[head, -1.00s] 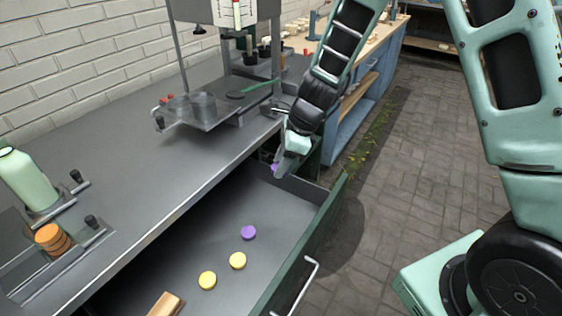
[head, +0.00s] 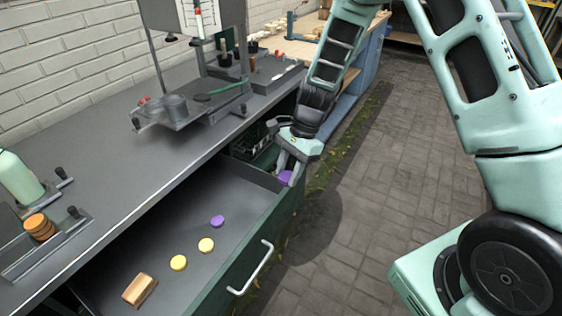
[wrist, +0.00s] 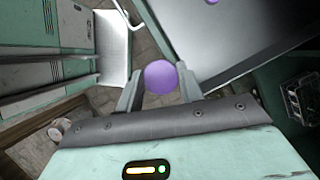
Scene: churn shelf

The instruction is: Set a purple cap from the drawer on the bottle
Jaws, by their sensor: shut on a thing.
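My gripper (head: 287,165) is shut on a purple cap (head: 285,177) and holds it above the far right corner of the open drawer. In the wrist view the held cap (wrist: 160,77) sits between the two grey fingers. A second purple cap (head: 217,221) lies in the drawer (head: 165,247), and its edge also shows at the top of the wrist view.
Two yellow caps (head: 205,245) and a wooden block (head: 139,290) lie in the drawer. A stack of orange discs (head: 39,227) sits in a fixture near the bottle. A metal stand with a tray (head: 185,110) rises at the bench's back. The bench top between is clear.

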